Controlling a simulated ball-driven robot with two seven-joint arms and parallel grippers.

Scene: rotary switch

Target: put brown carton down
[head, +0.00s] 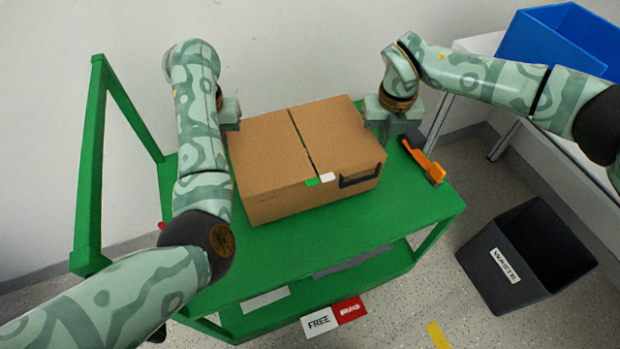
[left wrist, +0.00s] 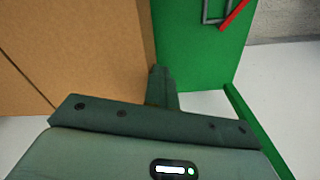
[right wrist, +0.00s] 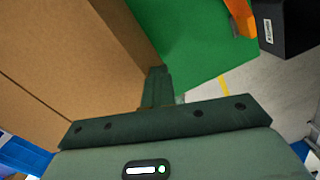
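The brown carton (head: 300,150) is level over the green cart's top deck (head: 330,235). I cannot tell whether its base rests on the deck or hangs just above it. A dark handle and a green-and-white label show on its front. My left gripper (head: 230,112) is at its left side and my right gripper (head: 385,112) at its right side. In the left wrist view the closed fingers (left wrist: 161,88) lie against or very near the carton (left wrist: 85,50). In the right wrist view the closed fingers (right wrist: 157,88) lie likewise beside the carton (right wrist: 80,60). Neither gripper has carton between its fingers.
An orange tool (head: 424,160) lies on the deck right of the carton. The cart's green handle frame (head: 92,160) rises at left. A black waste bin (head: 525,255) stands on the floor at right. A blue crate (head: 555,40) sits on a white table. The deck's front strip is clear.

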